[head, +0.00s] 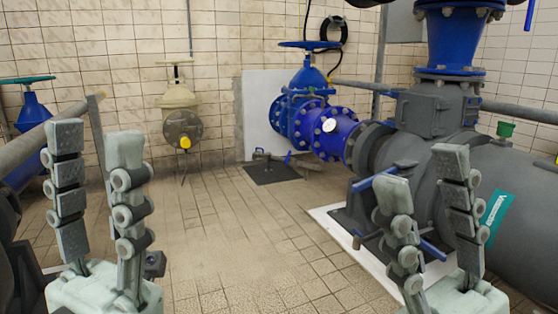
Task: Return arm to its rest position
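My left gripper (96,145) stands upright at the lower left, its two grey segmented fingers apart with nothing between them. My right gripper (422,178) is at the lower right, also upright, its fingers apart and empty. It overlaps the large grey pump in the picture; I cannot tell the distance between them. The lower parts of both grippers run off the bottom edge, and the arm links behind them are hardly in view.
A large grey pump (525,185) on a white plinth fills the right side, joined to a blue flanged valve (328,132). A beige valve (181,98) is on the tiled back wall. A blue valve (32,110) and pipe are at left. The middle floor (235,235) is clear.

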